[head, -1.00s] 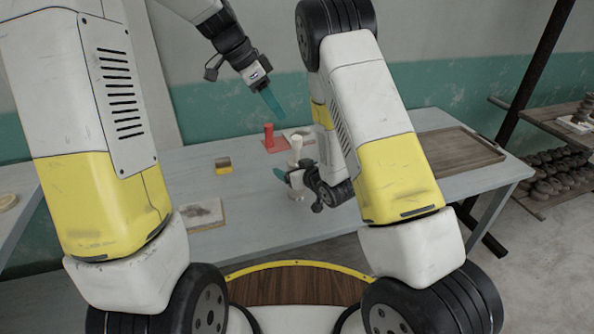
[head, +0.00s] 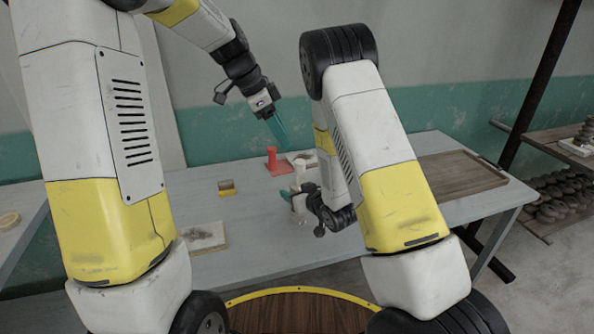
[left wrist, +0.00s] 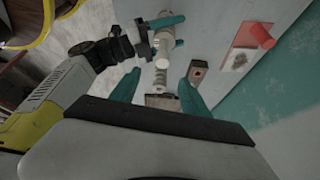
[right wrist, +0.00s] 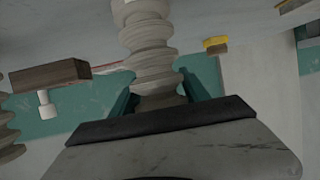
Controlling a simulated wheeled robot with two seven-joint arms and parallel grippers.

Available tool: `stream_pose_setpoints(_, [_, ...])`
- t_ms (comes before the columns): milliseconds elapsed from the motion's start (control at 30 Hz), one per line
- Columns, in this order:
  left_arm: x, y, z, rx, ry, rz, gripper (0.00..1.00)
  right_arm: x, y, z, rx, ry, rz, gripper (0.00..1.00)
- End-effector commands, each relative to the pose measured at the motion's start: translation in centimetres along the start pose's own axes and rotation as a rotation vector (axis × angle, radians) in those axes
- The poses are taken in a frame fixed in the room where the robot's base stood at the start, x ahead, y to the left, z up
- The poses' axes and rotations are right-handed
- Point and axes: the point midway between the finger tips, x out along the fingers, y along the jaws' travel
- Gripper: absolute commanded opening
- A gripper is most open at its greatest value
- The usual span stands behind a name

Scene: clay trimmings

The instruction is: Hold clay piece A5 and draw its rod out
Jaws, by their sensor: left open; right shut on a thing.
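A cream, ribbed clay piece (head: 302,207) stands upright over the table in the head view. My right gripper (head: 296,200) is shut on it from the side. In the right wrist view the ribbed clay piece (right wrist: 147,40) runs between its fingers (right wrist: 158,98). A pale round end (left wrist: 163,62) at the top of the held piece faces my left wrist camera; I cannot tell how far the rod stands out. My left gripper (head: 277,130) is open and empty, above and to the left of the piece. Its spread fingers (left wrist: 158,92) show in the left wrist view.
A yellow-brown block (head: 227,187) and a pale board (head: 208,240) lie to the left. A wooden tray (head: 455,178) lies at the right.

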Motion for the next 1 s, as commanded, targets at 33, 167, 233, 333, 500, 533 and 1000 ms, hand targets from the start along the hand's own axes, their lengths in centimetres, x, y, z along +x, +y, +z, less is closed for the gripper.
stream_pose_setpoints(33, [0.7, 0.2, -0.4, 0.104, -0.027, 0.025, 0.54, 0.0, 0.0, 0.0, 0.000, 0.000, 0.000, 0.00])
stream_pose_setpoints(167, [2.3, 0.6, -1.4, 0.503, -0.123, 0.116, 0.54, 0.0, 0.0, 0.0, 0.000, 0.000, 0.000, 0.00])
stream_pose_setpoints(233, [3.1, 0.6, -1.8, 0.738, -0.174, 0.173, 0.54, 0.0, 0.0, 0.0, 0.000, 0.000, 0.000, 0.00])
stream_pose_setpoints(333, [3.8, 0.3, -2.5, 1.042, -0.234, 0.251, 0.54, 0.0, 0.0, 0.0, 0.000, 0.000, 0.000, 0.00])
stream_pose_setpoints(500, [4.3, -0.6, -3.3, 1.400, -0.302, 0.349, 0.54, 0.0, 0.0, 0.0, 0.000, 0.001, 0.000, 0.00])
stream_pose_setpoints(533, [4.3, -0.7, -3.4, 1.440, -0.309, 0.361, 0.54, 0.0, 0.0, 0.0, 0.000, 0.000, 0.000, 0.00])
stream_pose_setpoints(1000, [9.1, -0.8, -1.2, 1.545, -0.328, 0.396, 0.54, 0.0, 0.0, 0.0, 0.000, 0.001, 0.000, 0.00])
